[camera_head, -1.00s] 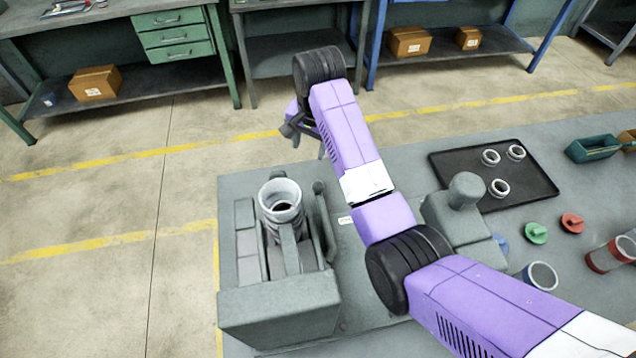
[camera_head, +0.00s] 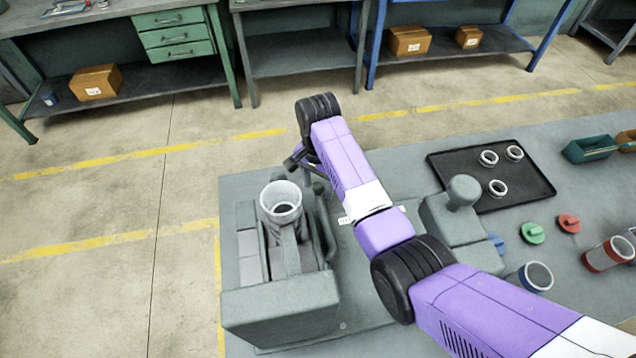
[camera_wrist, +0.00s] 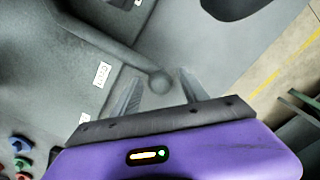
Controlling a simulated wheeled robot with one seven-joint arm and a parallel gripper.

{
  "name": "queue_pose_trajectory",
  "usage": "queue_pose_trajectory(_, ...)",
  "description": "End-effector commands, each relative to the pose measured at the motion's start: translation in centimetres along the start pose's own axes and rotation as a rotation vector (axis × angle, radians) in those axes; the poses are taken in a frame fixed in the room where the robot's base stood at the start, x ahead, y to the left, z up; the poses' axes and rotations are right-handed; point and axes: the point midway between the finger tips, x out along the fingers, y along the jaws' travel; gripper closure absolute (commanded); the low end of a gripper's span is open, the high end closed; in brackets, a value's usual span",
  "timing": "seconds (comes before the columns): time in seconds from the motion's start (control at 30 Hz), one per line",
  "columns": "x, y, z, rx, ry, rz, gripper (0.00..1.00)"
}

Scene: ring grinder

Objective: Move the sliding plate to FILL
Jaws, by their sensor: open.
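The grey grinder (camera_head: 280,305) stands at the left end of the table, with a white-rimmed cup (camera_head: 281,198) upright on it. I cannot tell the sliding plate apart from the grinder body. A grey rod with a ball knob (camera_wrist: 160,82) shows in the wrist view; the knob also shows at the grinder's right side (camera_head: 318,188). My gripper (camera_head: 306,172) is over the grinder's far right corner. In the wrist view my gripper (camera_wrist: 158,92) is open, with its fingers on either side of the knob; contact cannot be told. White labels (camera_wrist: 102,74) are unreadable.
A grey block with a rounded knob (camera_head: 463,192) stands right of the grinder. Floor lies open to the left.

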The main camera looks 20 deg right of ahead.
Motion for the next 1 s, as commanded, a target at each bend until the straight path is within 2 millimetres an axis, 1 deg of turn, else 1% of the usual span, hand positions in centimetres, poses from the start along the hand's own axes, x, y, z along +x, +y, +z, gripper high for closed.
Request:
queue_pose_trajectory(0.2, 0.07, 0.0, -0.02, 0.0, 0.0, 0.0, 0.48)
queue_pose_trajectory(0.27, 0.06, 0.0, -0.02, 0.0, 0.0, 0.0, 0.58)
queue_pose_trajectory(0.3, 0.06, -0.01, -0.02, 0.0, 0.0, 0.0, 0.66)
queue_pose_trajectory(0.37, 0.05, -0.01, -0.02, 0.0, 0.001, -0.001, 0.78)
queue_pose_trajectory(0.4, 0.05, -0.01, -0.02, 0.0, 0.001, -0.001, 0.85)
queue_pose_trajectory(0.47, 0.04, -0.01, -0.02, 0.0, 0.001, -0.001, 0.97)
queue_pose_trajectory(0.5, 0.04, -0.01, -0.02, 0.0, 0.001, -0.001, 1.0)
queue_pose_trajectory(1.0, -0.01, -0.03, -0.03, 0.0, 0.001, -0.001, 1.0)
